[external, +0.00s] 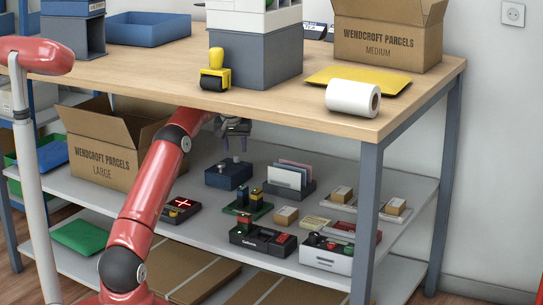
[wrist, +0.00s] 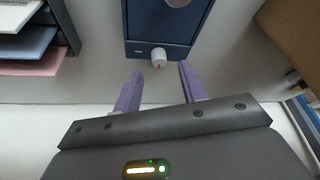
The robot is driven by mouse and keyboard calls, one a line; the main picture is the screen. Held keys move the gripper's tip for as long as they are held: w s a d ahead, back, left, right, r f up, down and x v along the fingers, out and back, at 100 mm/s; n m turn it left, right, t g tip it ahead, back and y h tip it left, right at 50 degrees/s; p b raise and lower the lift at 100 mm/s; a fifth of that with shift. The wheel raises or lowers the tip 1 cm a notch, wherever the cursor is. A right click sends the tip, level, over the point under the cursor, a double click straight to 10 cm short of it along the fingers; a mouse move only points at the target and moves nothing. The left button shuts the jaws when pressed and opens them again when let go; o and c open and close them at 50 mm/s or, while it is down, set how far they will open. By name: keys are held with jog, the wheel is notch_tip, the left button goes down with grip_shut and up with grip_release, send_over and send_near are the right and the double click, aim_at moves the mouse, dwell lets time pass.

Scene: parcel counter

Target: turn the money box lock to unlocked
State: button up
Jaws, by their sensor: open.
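The money box (external: 228,175) is a dark blue box on the shelf under the counter top. In the wrist view the money box (wrist: 160,22) fills the top middle. Its lock knob (wrist: 158,57) is pale and round with a small reddish mark, beside a tiny label too small to read. I cannot tell the lock's setting. My gripper (external: 234,144) hangs just above the money box in the external view. In the wrist view my gripper (wrist: 160,72) is open and empty, with its purple fingertips either side of the knob's line, apparently short of it.
The counter top (external: 300,104) is close above my arm. A card holder (external: 290,183) stands right of the money box, a dark device with a red cross (external: 181,207) left. Stamps on a green base (external: 248,207) stand in front. A large carton (external: 103,150) is further left.

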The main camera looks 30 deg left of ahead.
aim_at(237, 156)
jog(key=shift+x, duration=1.9)
grip_shut()
